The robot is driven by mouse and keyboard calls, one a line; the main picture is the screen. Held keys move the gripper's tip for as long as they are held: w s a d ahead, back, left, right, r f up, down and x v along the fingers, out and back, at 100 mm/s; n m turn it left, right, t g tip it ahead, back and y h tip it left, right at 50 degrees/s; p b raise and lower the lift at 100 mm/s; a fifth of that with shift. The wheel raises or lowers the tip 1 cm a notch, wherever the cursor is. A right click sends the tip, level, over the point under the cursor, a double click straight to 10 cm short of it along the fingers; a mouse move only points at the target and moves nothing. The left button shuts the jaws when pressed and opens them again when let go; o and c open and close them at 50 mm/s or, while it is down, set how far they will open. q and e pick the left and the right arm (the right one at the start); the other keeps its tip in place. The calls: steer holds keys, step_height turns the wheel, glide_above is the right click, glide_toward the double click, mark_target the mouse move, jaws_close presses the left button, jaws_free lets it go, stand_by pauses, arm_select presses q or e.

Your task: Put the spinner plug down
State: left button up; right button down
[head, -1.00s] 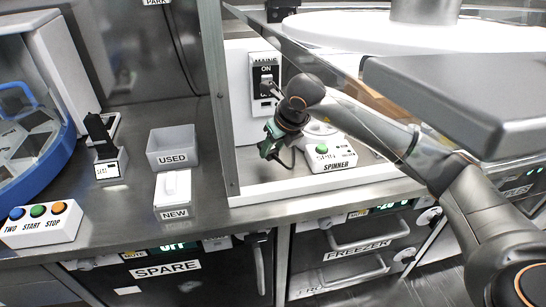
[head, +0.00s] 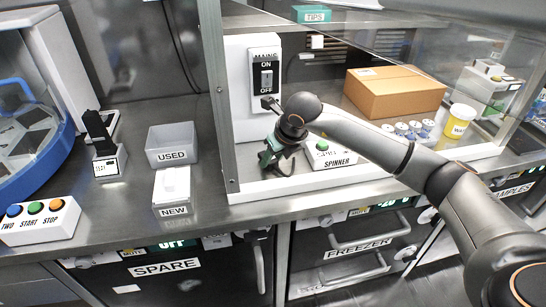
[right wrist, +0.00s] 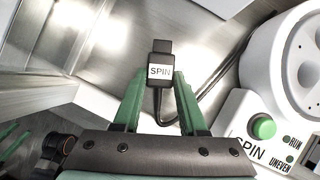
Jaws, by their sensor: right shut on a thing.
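The spinner plug (right wrist: 160,71) is a dark block with a white SPIN label in the right wrist view. My right gripper (right wrist: 157,88) is shut on it, with a green finger on each side. A dark cable loops from the plug towards the spinner. In the head view my right gripper (head: 268,160) points down over the left end of the bay, left of the spinner (head: 338,163); the plug is hard to make out there. I cannot tell whether the plug touches the metal surface below it.
The mains switch (head: 266,79) is on the white panel behind the gripper. A metal post (head: 219,110) and the bay's raised front ledge (head: 300,187) are close. A cardboard box (head: 395,93) and yellow pot (head: 458,120) stand right. Left are the USED bin (head: 172,157) and NEW holder (head: 172,199).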

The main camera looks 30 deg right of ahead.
steer(key=shift+c, duration=2.3)
jaws_free()
arm_select(q)
steer(key=shift+w+d+r, duration=0.1)
steer(key=shift+w+r, duration=0.05)
arm_select(e)
steer(key=shift+r, duration=0.2)
arm_select(q)
steer(key=shift+s+a+r+p, duration=0.25)
steer(key=shift+s+a+p, duration=0.2)
steer(key=shift+p, duration=0.4)
arm_select(e)
steer(key=a+v, duration=0.1)
steer(key=v, duration=1.1)
steer(key=shift+d+r, duration=0.45)
arm_select(q)
steer(key=shift+w+r, duration=0.1)
steer(key=shift+w, duration=0.05)
